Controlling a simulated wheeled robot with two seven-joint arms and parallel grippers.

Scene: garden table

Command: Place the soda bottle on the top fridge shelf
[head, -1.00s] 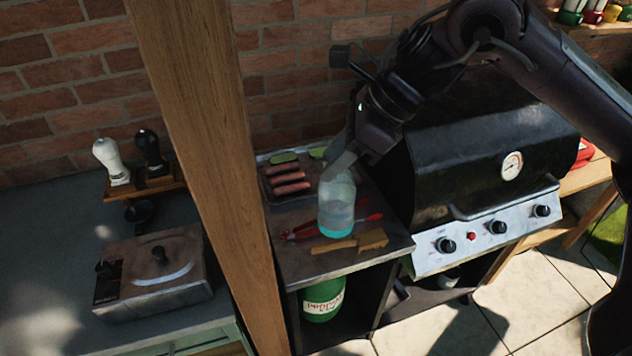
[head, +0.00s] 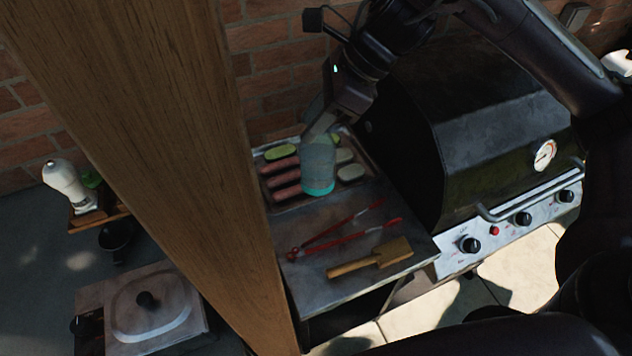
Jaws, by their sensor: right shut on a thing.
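The soda bottle (head: 318,172) is clear with a blue-green bottom. It is in the head view, in front of the tray on the grill's side table. My right gripper (head: 322,130) is shut on its upper part, and the arm comes in from the upper right. The bottle looks roughly upright; whether its base touches anything I cannot tell. My left gripper is not in view. No fridge or fridge shelf shows.
A tray of sausages and vegetables (head: 283,196) lies on the side table (head: 325,283), with red tongs (head: 345,229) and a wooden-handled brush (head: 370,258) in front. The black grill (head: 490,130) stands right. A wooden post (head: 165,150) rises at left, beside a counter with a lidded metal box (head: 150,305).

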